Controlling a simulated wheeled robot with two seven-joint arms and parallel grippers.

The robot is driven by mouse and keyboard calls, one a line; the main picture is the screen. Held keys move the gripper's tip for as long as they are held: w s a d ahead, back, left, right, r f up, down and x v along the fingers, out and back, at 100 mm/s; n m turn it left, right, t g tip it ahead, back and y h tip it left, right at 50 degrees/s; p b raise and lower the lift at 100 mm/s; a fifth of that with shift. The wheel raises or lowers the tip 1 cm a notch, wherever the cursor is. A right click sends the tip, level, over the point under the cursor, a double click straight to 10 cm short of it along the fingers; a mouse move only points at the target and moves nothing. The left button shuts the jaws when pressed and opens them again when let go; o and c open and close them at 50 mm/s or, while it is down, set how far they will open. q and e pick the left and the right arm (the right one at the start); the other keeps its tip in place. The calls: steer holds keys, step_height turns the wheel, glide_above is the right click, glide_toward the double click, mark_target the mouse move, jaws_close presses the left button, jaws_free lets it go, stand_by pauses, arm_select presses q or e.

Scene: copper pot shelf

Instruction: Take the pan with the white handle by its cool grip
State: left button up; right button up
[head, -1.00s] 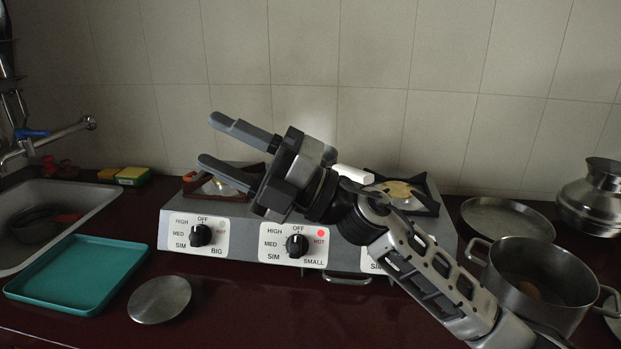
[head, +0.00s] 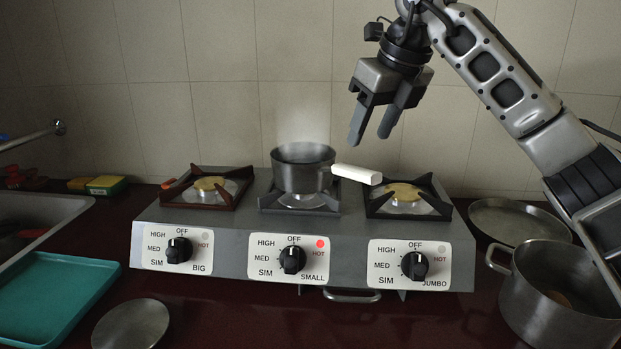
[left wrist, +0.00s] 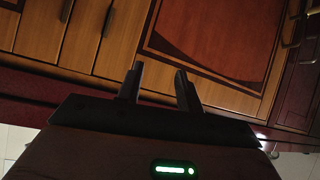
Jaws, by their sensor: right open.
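A small dark metal pan (head: 302,170) sits on the middle burner of the stove (head: 225,240). Its white handle (head: 357,174) sticks out to the right, toward the right burner. The red light by the middle knob (head: 292,260) is lit. My right gripper (head: 371,138) is open and empty, fingers pointing down, above and apart from the white handle. My left gripper is outside the head view. In the left wrist view my left gripper (left wrist: 158,88) shows two fingers apart with nothing between them, in front of wooden cabinet fronts.
The left burner (head: 209,184) and right burner (head: 403,193) are bare. A large pot (head: 560,290) and a flat round pan (head: 520,221) stand right of the stove. A teal tray (head: 60,295), a round lid (head: 131,325) and a sink (head: 40,215) are left. The tiled wall rises behind.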

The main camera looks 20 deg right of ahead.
mark_target(352, 167)
steer(key=x, duration=0.5)
steer(key=shift+a+f, duration=0.1)
steer(key=shift+a+x, duration=0.15)
steer(key=shift+x, duration=1.2)
steer(key=shift+a+x, duration=0.15)
steer(key=shift+x, duration=1.2)
steer(key=shift+s, duration=0.15)
jaws_close()
